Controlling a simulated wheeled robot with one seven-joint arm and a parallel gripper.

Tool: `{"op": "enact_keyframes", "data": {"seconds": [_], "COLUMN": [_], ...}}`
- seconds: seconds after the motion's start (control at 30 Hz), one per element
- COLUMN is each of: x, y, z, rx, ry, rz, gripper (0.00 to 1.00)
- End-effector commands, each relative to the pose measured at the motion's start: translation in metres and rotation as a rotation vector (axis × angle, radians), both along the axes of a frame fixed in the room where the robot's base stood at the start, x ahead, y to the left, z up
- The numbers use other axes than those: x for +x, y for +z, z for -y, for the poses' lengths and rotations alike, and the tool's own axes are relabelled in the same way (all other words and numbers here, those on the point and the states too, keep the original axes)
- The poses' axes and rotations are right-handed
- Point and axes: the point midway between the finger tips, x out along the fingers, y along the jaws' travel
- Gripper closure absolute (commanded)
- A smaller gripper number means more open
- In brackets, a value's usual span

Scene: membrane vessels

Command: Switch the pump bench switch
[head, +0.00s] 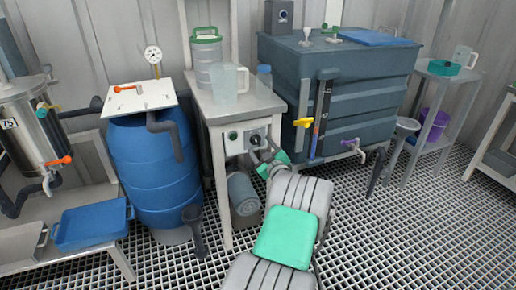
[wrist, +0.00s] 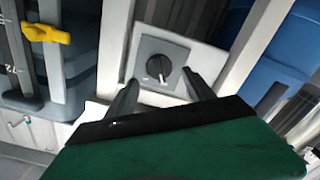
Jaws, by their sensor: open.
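The pump bench switch is a black rotary knob (wrist: 158,68) on a grey square plate (wrist: 146,44). Its white mark points toward the bottom of the wrist picture. In the head view the switch (head: 256,138) sits on the front panel of the pump bench (head: 238,118), partly covered by my gripper (head: 264,153). In the wrist view my gripper (wrist: 162,94) is open, one dark finger on each side below the knob. The fingers look apart from the knob; the exact gap in depth is hard to tell.
On the bench stand a clear jug (head: 228,84) and a green-lidded container (head: 207,55). A blue barrel (head: 150,165) stands left and a large grey tank (head: 350,95) right, with a yellow valve handle (head: 303,122) near my arm. The grating floor at right is clear.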

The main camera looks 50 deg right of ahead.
Motion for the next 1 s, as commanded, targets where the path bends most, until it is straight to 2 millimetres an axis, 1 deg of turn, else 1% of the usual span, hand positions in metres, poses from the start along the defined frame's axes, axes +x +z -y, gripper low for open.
{"op": "enact_keyframes", "data": {"seconds": [0.03, 0.1, 0.2, 0.47, 1.0], "x": [0.009, 0.018, 0.025, 0.027, 0.027], "y": [-0.002, -0.002, -0.001, 0.000, 0.000], "z": [0.004, 0.009, 0.014, 0.015, 0.015], "rx": [-0.001, -0.001, 0.002, 0.002, 0.002], "ry": [0.003, 0.002, 0.000, 0.000, 0.000], "rz": [0.000, -0.001, -0.001, -0.001, -0.001], "gripper": [0.38, 0.38, 0.38, 0.39, 0.83]}}
